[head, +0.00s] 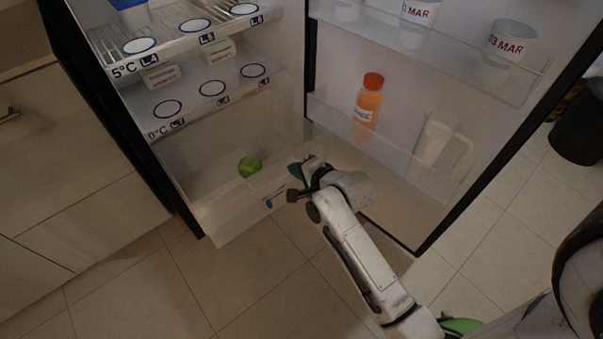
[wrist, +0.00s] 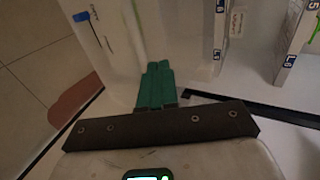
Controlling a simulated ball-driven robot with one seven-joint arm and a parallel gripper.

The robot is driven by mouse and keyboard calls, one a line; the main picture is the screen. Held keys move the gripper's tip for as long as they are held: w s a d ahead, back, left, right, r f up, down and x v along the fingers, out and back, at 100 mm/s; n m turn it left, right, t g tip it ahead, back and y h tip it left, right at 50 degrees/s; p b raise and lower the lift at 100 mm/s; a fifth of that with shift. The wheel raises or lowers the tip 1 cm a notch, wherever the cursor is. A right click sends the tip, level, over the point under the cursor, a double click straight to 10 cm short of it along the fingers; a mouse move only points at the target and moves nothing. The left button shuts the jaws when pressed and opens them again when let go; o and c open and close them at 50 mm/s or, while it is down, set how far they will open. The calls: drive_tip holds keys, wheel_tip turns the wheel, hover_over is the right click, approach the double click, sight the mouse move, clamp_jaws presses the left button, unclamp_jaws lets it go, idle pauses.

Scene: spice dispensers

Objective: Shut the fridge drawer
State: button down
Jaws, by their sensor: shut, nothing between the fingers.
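The fridge drawer (head: 228,222) is at the bottom of the open fridge in the head view, a pale translucent bin that juts out past the shelves. A green fruit (head: 249,166) lies in it, and a blue mark (head: 269,204) is on its front. My gripper (head: 294,180) is at the right part of the drawer front. In the wrist view, its green fingers (wrist: 155,86) are together and empty, pointing at a pale translucent panel (wrist: 112,50). I cannot tell whether they touch it.
The fridge door (head: 404,208) stands wide open on the right, with an orange bottle (head: 369,103) and white cups in its racks. Labelled shelves (head: 189,107) are above the drawer. Cabinets (head: 60,185) stand at left. The tiled floor (head: 240,290) in front is clear.

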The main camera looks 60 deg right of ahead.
sight(280, 162)
drive_tip(key=b+x, duration=0.1)
drive_tip(key=x, duration=0.4)
drive_tip(key=shift+w+f, duration=0.15)
drive_tip(key=shift+w, duration=0.1)
drive_tip(key=shift+w+d, duration=0.1)
